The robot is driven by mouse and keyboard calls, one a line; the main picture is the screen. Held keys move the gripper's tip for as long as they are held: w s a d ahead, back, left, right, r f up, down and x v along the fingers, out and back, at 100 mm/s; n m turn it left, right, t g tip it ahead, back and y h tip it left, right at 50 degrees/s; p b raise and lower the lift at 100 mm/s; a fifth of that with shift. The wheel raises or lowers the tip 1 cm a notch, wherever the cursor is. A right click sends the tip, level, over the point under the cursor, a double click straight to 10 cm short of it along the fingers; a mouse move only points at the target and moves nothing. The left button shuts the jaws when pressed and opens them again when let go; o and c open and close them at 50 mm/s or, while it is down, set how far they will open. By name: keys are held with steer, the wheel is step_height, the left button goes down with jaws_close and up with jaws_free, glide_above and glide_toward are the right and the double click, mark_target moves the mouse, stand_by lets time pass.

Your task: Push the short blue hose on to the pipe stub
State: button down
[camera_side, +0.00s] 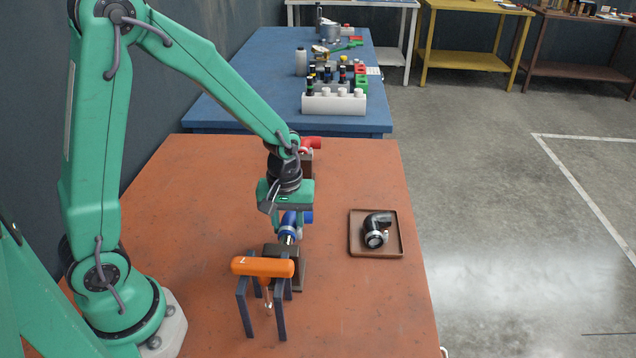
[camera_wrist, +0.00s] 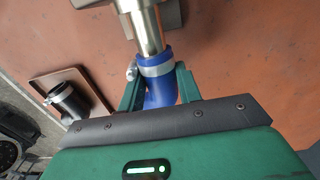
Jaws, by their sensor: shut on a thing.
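The short blue hose (camera_wrist: 160,92) is between the two fingers of my gripper (camera_wrist: 157,72), which is shut on it. A pale clamp band (camera_wrist: 156,69) with a small screw housing goes around the hose near its mouth. The bright metal pipe stub (camera_wrist: 149,32) is in line with the hose, and its end meets the hose mouth. I cannot tell how deep it sits inside. In the side view my gripper (camera_side: 289,213) points down over the blue hose (camera_side: 291,222). The pipe stub (camera_side: 286,239) comes from a dark block (camera_side: 298,270).
An orange-handled tool (camera_side: 262,267) rests on a dark stand in front of the block. A brown tray (camera_side: 356,247) with a black elbow hose (camera_side: 376,228) lies to the right. The orange table is clear at the front right.

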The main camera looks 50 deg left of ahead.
mark_target(288, 222)
steer(key=shift+s, duration=0.1)
stand_by(0.3)
steer(key=c, duration=0.9)
jaws_free()
steer(key=shift+c, duration=0.3)
steer(key=shift+r, duration=4.05)
